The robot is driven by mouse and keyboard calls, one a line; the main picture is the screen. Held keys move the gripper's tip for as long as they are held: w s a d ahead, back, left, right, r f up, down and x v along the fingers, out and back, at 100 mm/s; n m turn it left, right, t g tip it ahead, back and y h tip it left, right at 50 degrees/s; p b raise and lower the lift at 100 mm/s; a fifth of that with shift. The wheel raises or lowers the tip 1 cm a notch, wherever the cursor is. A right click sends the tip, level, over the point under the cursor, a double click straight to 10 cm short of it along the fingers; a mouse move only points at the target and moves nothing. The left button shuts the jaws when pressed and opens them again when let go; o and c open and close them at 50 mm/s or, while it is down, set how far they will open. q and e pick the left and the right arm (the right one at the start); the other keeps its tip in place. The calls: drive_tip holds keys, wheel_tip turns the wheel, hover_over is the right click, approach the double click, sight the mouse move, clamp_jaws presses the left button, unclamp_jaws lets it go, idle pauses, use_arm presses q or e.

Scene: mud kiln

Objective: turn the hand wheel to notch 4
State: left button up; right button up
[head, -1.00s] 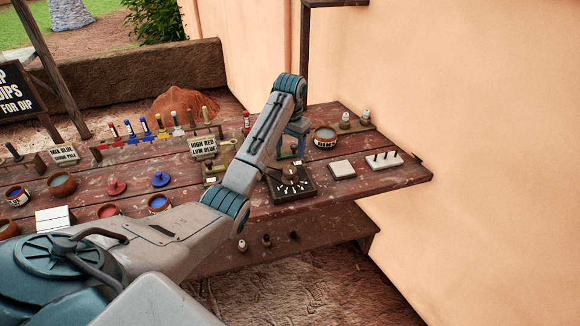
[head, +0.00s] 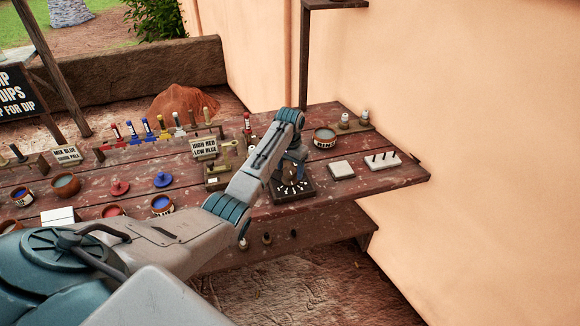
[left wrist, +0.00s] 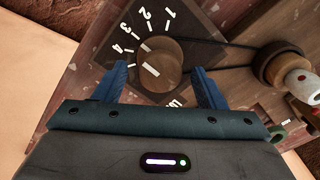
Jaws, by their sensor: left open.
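The hand wheel (left wrist: 160,62) is a round brown wooden knob on a dark square plate (left wrist: 98,62) with white numbers around it. In the left wrist view the numbers 1 to 4 run round its upper left. White marks show on or beside the wheel's left side; I cannot tell which notch it points at. My left gripper (left wrist: 158,72) is open, its blue fingers on either side of the wheel, with gaps visible. In the head view the plate (head: 306,187) is at the table's right part, and my left gripper (head: 292,167) is over it, hiding the wheel.
The wooden table (head: 350,187) holds a pale tile (head: 341,170), a white pegged block (head: 383,161) and a bowl (head: 324,138) right of the plate. In the left wrist view a round wooden post (left wrist: 280,64) stands at right.

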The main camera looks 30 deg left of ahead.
use_arm(q)
drive_tip(key=c, duration=1)
drive_tip(key=shift+o, duration=0.2)
drive_tip(key=shift+r+n+p, duration=0.25)
drive_tip(key=shift+n+p, duration=1.05)
drive_tip(key=shift+p, duration=0.1)
drive_tip(key=shift+n+p, duration=0.9)
drive_tip(key=shift+n, duration=0.3)
drive_tip(key=shift+f+n, duration=0.1)
drive_tip(key=shift+n, duration=0.2)
drive_tip(key=shift+w, duration=0.1)
drive_tip(key=o, duration=1)
drive_tip(key=shift+f, duration=0.1)
drive_tip(key=shift+c, duration=0.2)
